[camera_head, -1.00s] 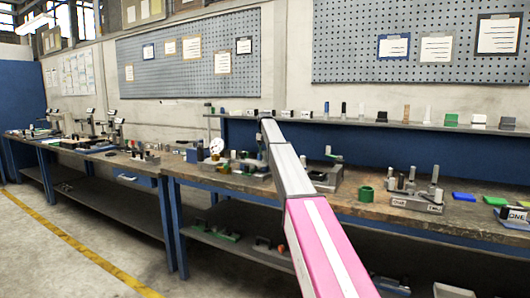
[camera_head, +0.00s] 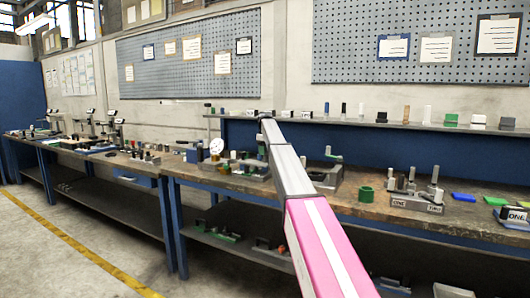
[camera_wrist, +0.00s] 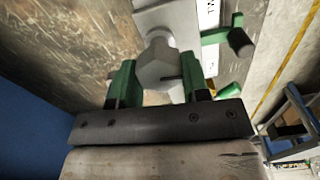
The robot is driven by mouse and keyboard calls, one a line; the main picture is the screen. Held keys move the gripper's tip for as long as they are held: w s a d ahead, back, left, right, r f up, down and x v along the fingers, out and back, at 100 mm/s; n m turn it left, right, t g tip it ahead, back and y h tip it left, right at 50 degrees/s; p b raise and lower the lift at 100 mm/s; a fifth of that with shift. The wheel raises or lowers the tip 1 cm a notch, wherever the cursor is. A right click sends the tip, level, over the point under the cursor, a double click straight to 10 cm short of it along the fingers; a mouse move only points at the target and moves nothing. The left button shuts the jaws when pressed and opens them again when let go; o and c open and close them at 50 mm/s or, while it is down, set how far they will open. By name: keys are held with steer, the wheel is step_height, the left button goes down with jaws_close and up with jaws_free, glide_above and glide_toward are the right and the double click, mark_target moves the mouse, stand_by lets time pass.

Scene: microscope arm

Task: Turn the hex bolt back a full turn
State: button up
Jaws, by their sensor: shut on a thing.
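The grey hex bolt (camera_wrist: 158,66) is in the wrist view, its faceted head between the two green fingers of my gripper (camera_wrist: 160,80). The gripper is shut on the bolt head. A thin dark mark shows on the head at its right side. The bolt is seated at a pale grey metal fixture (camera_wrist: 172,14).
A green lever with a dark knob (camera_wrist: 240,42) stands right of the bolt. A green handle (camera_head: 333,153) shows on a fixture right of my arm. A green cup (camera_head: 366,194) and a grey block with pegs (camera_head: 416,203) stand farther right on the bench (camera_head: 350,207).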

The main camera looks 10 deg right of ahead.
steer(key=shift+s+f+n, duration=0.1)
steer(key=shift+f+n, duration=0.05)
steer(key=shift+n, duration=0.45)
steer(key=o, duration=0.9)
step_height(320, 180, up, 11)
steer(key=shift+f, duration=0.1)
stand_by(0.3)
